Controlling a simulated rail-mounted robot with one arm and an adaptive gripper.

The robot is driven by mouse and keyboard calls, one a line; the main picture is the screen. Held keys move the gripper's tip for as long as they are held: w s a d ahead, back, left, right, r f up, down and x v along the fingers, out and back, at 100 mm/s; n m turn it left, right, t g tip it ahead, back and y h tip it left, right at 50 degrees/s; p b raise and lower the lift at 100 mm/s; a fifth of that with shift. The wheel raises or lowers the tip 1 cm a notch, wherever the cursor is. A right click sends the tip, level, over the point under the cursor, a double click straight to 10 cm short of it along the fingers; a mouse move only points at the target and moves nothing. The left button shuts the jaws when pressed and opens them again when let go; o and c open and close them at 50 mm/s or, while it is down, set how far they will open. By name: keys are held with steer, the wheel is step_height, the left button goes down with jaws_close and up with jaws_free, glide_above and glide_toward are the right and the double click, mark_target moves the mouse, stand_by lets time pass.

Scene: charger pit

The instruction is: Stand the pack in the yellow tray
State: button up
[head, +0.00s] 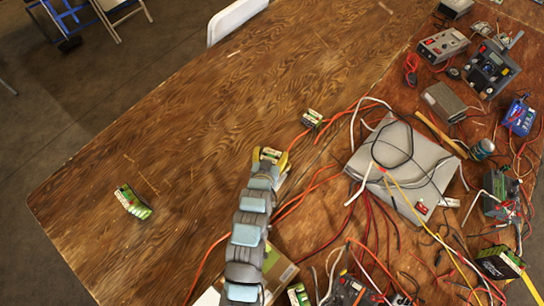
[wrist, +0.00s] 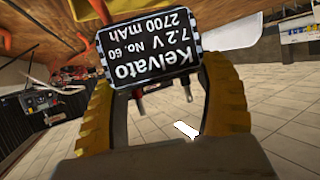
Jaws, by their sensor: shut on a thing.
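My gripper (head: 269,156) has yellow fingers and is above the wooden table, left of its middle. It is shut on a pack (wrist: 149,45), a black block with a checked border. In the wrist view its label, "Kelvato 7.2 V No. 60 2700 mAh", is upside down, and short red and black leads hang below. The fingers (wrist: 165,105) flank the pack on both sides. In the head view only a small green and white part of it shows. I cannot clearly make out the yellow tray; a yellow edge (head: 536,284) shows at the bottom right corner.
A small green pack (head: 311,118) stands just beyond my gripper, and another (head: 132,203) is far left. A grey case (head: 402,165) with tangled cables, meters (head: 490,68) and chargers crowd the right side. The upper left table is mostly clear.

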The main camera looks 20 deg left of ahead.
mark_target(272, 157)
steer(key=shift+w+a+f, duration=0.1)
steer(key=shift+w+f, duration=0.65)
steer(key=shift+f, duration=1.55)
steer(key=o, duration=1.2)
steer(key=shift+s, duration=0.1)
steer(key=shift+v, duration=5.95)
